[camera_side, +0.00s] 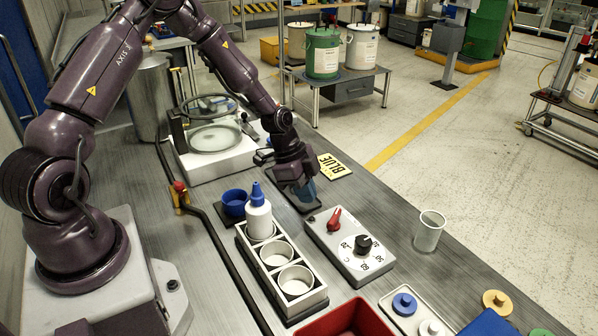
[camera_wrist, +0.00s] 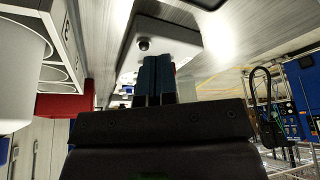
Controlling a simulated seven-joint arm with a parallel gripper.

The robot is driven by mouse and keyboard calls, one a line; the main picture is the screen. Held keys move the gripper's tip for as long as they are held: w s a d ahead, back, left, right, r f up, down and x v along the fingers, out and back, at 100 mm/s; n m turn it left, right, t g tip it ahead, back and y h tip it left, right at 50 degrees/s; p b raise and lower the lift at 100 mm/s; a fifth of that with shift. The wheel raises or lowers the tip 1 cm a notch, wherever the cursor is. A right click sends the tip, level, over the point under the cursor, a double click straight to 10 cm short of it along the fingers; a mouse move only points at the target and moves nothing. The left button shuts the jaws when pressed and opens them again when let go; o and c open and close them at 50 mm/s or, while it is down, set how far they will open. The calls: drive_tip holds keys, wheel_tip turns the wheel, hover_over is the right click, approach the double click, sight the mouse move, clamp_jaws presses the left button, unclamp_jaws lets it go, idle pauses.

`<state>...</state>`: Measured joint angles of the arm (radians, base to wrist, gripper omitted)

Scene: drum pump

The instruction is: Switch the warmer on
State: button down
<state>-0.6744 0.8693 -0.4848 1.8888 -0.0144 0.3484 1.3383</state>
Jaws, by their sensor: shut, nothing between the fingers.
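A grey-white control box (camera_side: 345,265) lies on the bench in the side view. It carries a red lever switch (camera_side: 335,217) near its far end and a black dial knob (camera_side: 363,243) ringed by numbers. I take this box for the warmer's control. My gripper (camera_side: 306,194) points down just beyond the box's far end, near the red lever, with no clear contact. In the wrist view my blue-grey fingers (camera_wrist: 156,78) are shut together and empty, in front of a pale box (camera_wrist: 175,45) with a dark knob (camera_wrist: 143,44). The red lever cannot be made out there.
A white rack (camera_side: 283,265) with round wells and a blue-capped bottle (camera_side: 259,215) stands left of the box. A clear cup (camera_side: 429,231) stands right of it. A red tray (camera_side: 345,318) lies in front. A yellow "BLUE" sign (camera_side: 334,166) lies behind my gripper.

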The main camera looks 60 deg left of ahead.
sight(339, 209)
drive_tip(key=shift+w+d+f, duration=0.3)
drive_tip(key=shift+w+d, duration=0.35)
drive_tip(key=shift+d, duration=0.25)
drive_tip(key=shift+w+d+f, duration=0.25)
drive_tip(key=shift+w+d, duration=0.4)
drive_tip(key=shift+d, duration=0.25)
